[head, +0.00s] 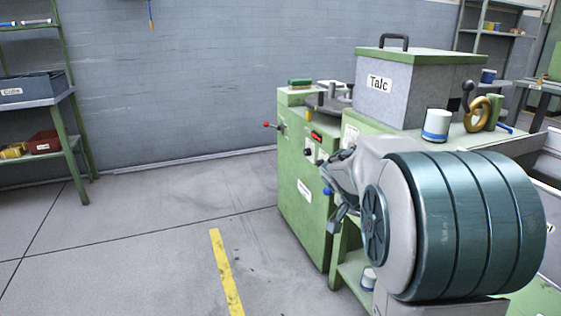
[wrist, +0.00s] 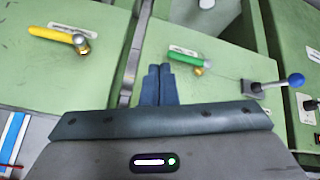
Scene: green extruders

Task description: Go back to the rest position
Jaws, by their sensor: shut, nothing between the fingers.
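My gripper shows in the wrist view (wrist: 159,84) with its two dark blue fingers together and nothing between them. Behind the fingers are green machine panels (wrist: 75,75), with a yellow-handled lever (wrist: 52,34) to the left and a green-handled lever (wrist: 186,58) just right of the fingertips. A blue-knobbed lever (wrist: 294,81) is farther right. In the head view my arm reaches in front of the green extruder (head: 307,205); my large rounded arm link covers part of the machine, and the fingertips are hard to make out there.
A grey Talc hopper (head: 420,92) and a white-and-blue tub (head: 436,126) stand on the machine. A green shelf with a Cutts-like labelled bin (head: 32,87) and a red bin (head: 45,142) is at left. Open floor with a yellow stripe (head: 225,270) lies between.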

